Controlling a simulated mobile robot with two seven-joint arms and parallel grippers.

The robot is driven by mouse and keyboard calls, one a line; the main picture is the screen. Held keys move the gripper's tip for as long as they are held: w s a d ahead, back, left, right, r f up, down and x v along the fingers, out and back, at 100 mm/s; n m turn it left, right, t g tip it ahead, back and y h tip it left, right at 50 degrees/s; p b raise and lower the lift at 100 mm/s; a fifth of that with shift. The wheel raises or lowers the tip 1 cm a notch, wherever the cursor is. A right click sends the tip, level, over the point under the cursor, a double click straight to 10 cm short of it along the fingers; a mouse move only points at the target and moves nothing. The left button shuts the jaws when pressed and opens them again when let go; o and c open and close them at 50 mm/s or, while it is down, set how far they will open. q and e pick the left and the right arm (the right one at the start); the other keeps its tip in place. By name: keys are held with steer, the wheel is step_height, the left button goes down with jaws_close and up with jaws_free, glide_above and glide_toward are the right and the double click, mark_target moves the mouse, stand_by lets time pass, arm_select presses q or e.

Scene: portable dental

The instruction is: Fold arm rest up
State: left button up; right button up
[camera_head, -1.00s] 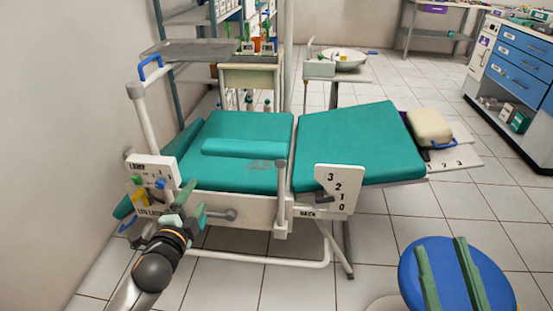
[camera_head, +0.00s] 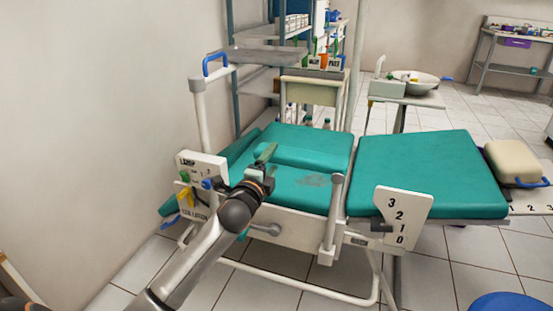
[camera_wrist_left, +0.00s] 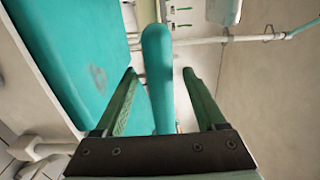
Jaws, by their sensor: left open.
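The dental chair has a teal seat and back cushions (camera_head: 430,170). A long narrow teal pad, which looks like the arm rest (camera_head: 303,158), lies level along the far side of the seat. My left gripper (camera_head: 266,156) reaches over the seat's near left part, close to this pad's left end. In the left wrist view its green fingers are apart, with a long teal bar, apparently the arm rest (camera_wrist_left: 158,75), showing between them. I cannot tell whether they touch it. My right gripper is not in view.
A white post (camera_head: 335,210) stands at the chair's near side, with a numbered plate (camera_head: 403,217) to its right. A labelled panel (camera_head: 200,168) and a blue-handled post (camera_head: 201,105) stand at the left. A blue stool (camera_head: 510,302) is at the lower right.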

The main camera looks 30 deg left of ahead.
arm_select(q)
steer(key=shift+b+x, duration=0.45)
steer(key=shift+x, duration=1.5)
jaws_close()
